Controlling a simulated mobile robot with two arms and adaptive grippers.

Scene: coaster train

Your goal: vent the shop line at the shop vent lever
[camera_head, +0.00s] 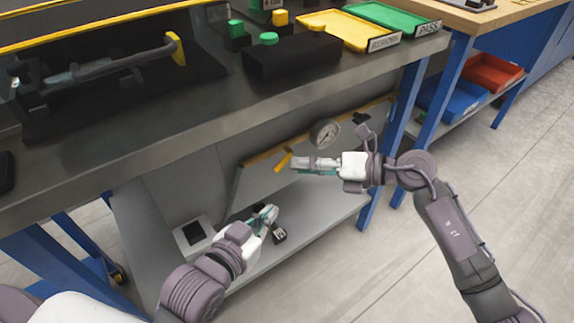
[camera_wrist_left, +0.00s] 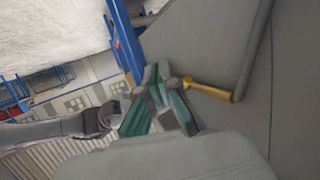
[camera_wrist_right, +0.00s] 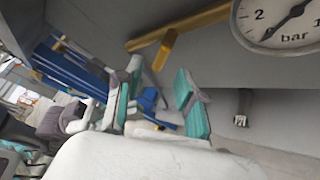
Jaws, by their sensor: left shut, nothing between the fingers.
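The shop vent lever appears to be the short yellow handle (camera_head: 283,161) on a yellow pipe under the bench. It also shows in the left wrist view (camera_wrist_left: 211,91) and hangs from the pipe in the right wrist view (camera_wrist_right: 164,50). My right gripper (camera_head: 297,165) is open and empty, just right of the handle in the head view, apart from it in its wrist view (camera_wrist_right: 158,92). My left gripper (camera_head: 270,213) is shut and empty, lower down over the shelf, apart from the handle; its fingertips show in its wrist view (camera_wrist_left: 164,90).
A round bar gauge (camera_head: 324,132) sits right of the lever; its dial also shows close in the right wrist view (camera_wrist_right: 278,20). The bench top (camera_head: 150,130) overhangs the area. A small dark block (camera_head: 279,236) lies on the lower shelf (camera_head: 325,205). Blue bench legs (camera_head: 392,145) stand at right.

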